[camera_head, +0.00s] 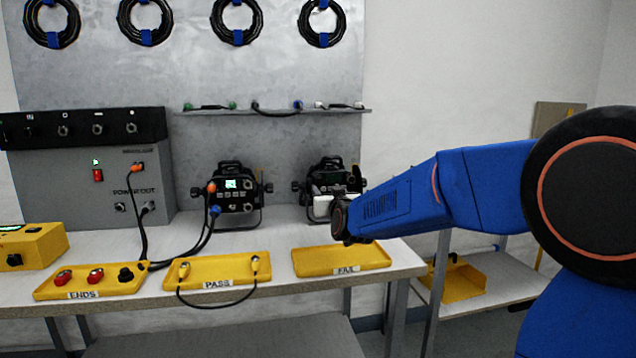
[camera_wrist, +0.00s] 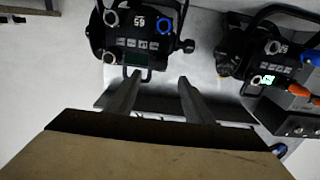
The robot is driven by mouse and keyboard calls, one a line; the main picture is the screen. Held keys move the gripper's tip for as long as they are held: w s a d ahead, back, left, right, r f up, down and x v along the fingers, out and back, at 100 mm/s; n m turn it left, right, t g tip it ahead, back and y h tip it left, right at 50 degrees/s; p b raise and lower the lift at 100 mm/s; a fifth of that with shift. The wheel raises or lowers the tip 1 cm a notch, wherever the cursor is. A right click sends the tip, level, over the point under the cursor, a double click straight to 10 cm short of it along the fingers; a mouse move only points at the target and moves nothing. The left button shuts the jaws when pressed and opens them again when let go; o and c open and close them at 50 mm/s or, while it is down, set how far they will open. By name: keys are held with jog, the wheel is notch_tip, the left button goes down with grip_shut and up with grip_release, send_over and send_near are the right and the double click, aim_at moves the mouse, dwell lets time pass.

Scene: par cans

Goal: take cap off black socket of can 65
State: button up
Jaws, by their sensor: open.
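The can marked 65 (camera_wrist: 130,40) hangs inverted in the wrist view, at the top left. In the head view this can (camera_head: 330,168) stands at the back right of the bench, partly hidden by my gripper. My gripper (camera_wrist: 160,86) is open, with nothing between its fingers, and points toward the can's face. The fingertips look apart from it. My gripper also shows in the head view (camera_head: 325,204), in front of the can.
A second can (camera_head: 236,188) with orange and blue plugs stands to the left. Yellow trays marked ENDS (camera_head: 100,285), PASS (camera_head: 210,270) and FAIL (camera_head: 340,260) lie along the bench front. A grey power box (camera_head: 85,185) stands at the back left.

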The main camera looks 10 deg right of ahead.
aim_at(320, 182)
jog(key=shift+w, duration=4.2)
grip_shut()
jog(key=shift+s, duration=0.1)
jog(key=shift+s, duration=2.95)
